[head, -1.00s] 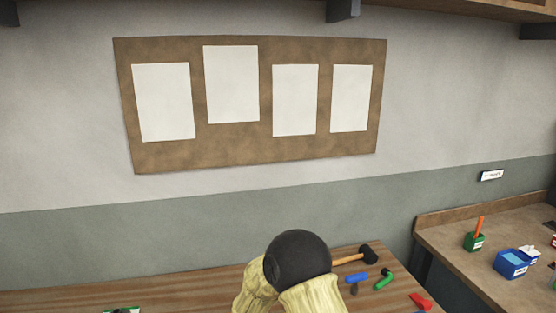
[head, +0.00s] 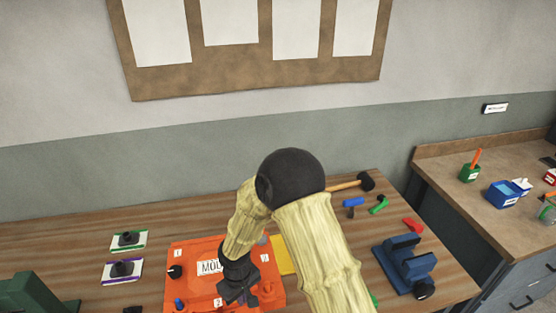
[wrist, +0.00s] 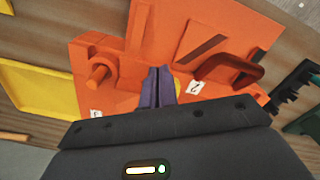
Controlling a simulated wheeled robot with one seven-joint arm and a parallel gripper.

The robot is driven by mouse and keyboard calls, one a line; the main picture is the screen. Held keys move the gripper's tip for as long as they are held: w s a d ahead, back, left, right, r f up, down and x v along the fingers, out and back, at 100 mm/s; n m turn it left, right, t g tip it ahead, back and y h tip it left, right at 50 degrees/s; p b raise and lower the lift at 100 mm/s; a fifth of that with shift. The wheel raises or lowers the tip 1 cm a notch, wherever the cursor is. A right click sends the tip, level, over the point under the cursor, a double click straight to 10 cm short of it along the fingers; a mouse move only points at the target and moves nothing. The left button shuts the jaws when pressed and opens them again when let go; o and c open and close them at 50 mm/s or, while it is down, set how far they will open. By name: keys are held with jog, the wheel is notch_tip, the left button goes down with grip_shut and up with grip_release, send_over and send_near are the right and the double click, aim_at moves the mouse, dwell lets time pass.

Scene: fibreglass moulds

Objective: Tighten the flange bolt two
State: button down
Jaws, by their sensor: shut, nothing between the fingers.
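The orange mould (head: 190,250) lies on the wooden bench, with white number tags on its edges. The tag marked 2 (head: 218,302) is at its front, beside my gripper (head: 240,292). My gripper is shut and empty, low over the mould's front part. In the wrist view its dark purple fingers (wrist: 157,86) are together, just left of the 2 tag (wrist: 195,88). An orange peg-like part (wrist: 100,72) sticks out left of the fingers. I cannot pick out flange bolt two; my fingers may hide it. Contact is not clear.
A red-brown handle-shaped part (wrist: 230,68) sits right of the fingers. A blue vice (head: 405,265) stands to the right on the bench. A mallet (head: 352,184) and small coloured tools lie behind it. Two dark-knobbed pads (head: 128,240) (head: 122,270) are at left, near a green block (head: 35,297).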

jog(key=shift+s+a+r+b, duration=0.1)
jog(key=shift+s+a+b, duration=0.25)
jog(key=shift+a, duration=0.4)
dwell(0.4)
jog(key=shift+s+d, duration=0.1)
jog(key=shift+s, duration=0.2)
jog(key=shift+d, duration=0.1)
notch_tip(320, 180, up, 6)
jog(key=p, duration=0.4)
jog(key=shift+d, duration=0.1)
dwell(0.3)
